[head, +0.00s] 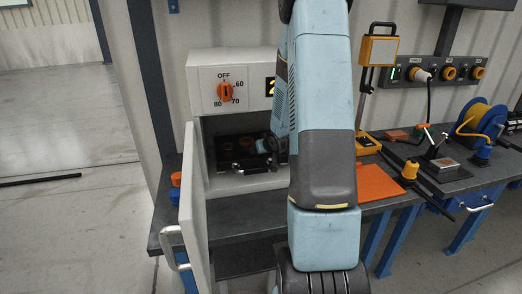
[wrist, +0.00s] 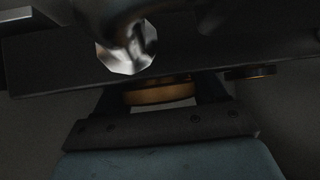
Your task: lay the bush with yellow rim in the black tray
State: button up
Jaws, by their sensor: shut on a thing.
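My gripper (wrist: 162,97) is inside the open heater cabinet, its two fingers shut on a round part with a yellow-orange band (wrist: 160,94). The band matches a bush with a yellow rim, but the wrist view is too dark to be certain of its colour. In the head view my gripper (head: 268,145) is mostly hidden behind my arm and the cabinet's edge. A dark rack (head: 229,158) with round orange-brown parts stands inside the cabinet. I cannot pick out a separate black tray with certainty.
The cabinet (head: 207,80) has a dial marked OFF, 60, 70, 80, and its door (head: 193,205) stands open to the left. A shiny metal part (wrist: 128,52) and another ringed part (wrist: 250,72) are close to my gripper. An orange mat (head: 378,182) lies to the right.

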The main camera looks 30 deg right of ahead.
jog(key=shift+f, duration=0.25)
jog(key=o, duration=1.2)
jog(key=shift+f, duration=0.1)
jog(key=shift+s, duration=0.1)
jog(key=shift+r, duration=0.2)
jog(key=s+a+r+g+h, duration=0.15)
jog(key=s+a+r, duration=0.25)
jog(key=s+r, duration=0.95)
jog(key=s+a+r+g+y, duration=0.1)
jog(key=s+a+r, duration=0.5)
jog(key=s+a, duration=0.2)
jog(key=s+a+r+n+g+y, duration=0.1)
jog(key=s+a+r+g, duration=0.1)
jog(key=s+a+r, duration=0.5)
jog(key=s+a, duration=0.2)
jog(key=s, duration=0.3)
jog(key=shift+s, duration=0.2)
